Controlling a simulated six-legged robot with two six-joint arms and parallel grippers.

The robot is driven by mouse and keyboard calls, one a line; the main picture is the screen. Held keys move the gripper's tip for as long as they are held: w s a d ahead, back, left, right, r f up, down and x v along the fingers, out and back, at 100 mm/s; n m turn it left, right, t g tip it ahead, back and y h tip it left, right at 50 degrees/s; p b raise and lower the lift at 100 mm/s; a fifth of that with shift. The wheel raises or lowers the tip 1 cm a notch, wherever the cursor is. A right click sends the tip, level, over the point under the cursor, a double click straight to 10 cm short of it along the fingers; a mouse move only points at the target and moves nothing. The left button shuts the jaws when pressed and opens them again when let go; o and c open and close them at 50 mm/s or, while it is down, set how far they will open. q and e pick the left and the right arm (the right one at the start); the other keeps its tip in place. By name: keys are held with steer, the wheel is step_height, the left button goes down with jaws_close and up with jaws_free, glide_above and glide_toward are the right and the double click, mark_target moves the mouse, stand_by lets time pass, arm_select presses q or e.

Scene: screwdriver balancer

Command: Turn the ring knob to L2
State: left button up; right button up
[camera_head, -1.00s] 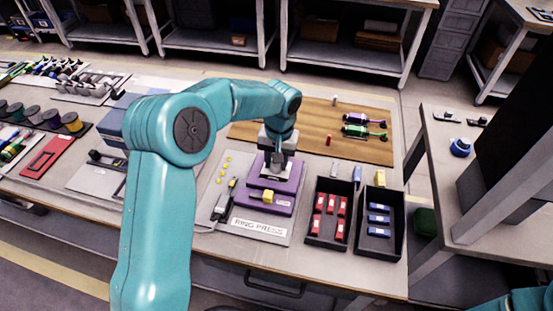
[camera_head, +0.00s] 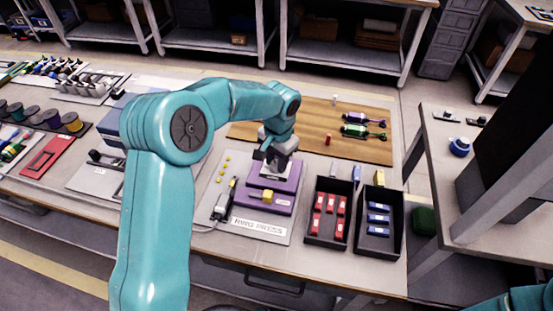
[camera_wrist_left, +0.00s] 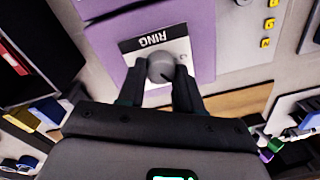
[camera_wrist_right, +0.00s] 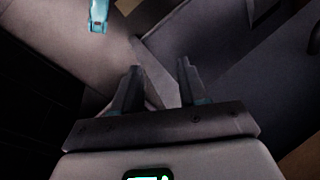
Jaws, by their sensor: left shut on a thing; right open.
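The ring knob (camera_wrist_left: 161,68) is a round grey knob on a white plate marked RING (camera_wrist_left: 152,45), on the purple press (camera_head: 288,184). A dark line shows on the knob's face. My left gripper (camera_wrist_left: 162,78) is shut on the knob, one finger on each side. In the head view my left gripper (camera_head: 272,160) is over the upper part of the press and hides the knob. The L2 mark cannot be made out. My right gripper (camera_wrist_right: 157,70) is open and empty, away from the press.
The press stands on a grey board labelled RING PRESS (camera_head: 256,228). Right of it are a black bin with red pieces (camera_head: 313,236) and one with blue pieces (camera_head: 359,246). A wooden mat (camera_head: 310,145) with two screwdrivers (camera_head: 364,132) lies behind.

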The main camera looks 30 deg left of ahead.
arm_select(q)
steer(key=o, duration=1)
steer(key=shift+o, duration=0.2)
step_height(320, 180, up, 16)
steer(key=shift+d+r+p, duration=0.15)
steer(key=shift+d+p, duration=0.2)
steer(key=shift+p, duration=0.1)
steer(key=shift+s, duration=0.1)
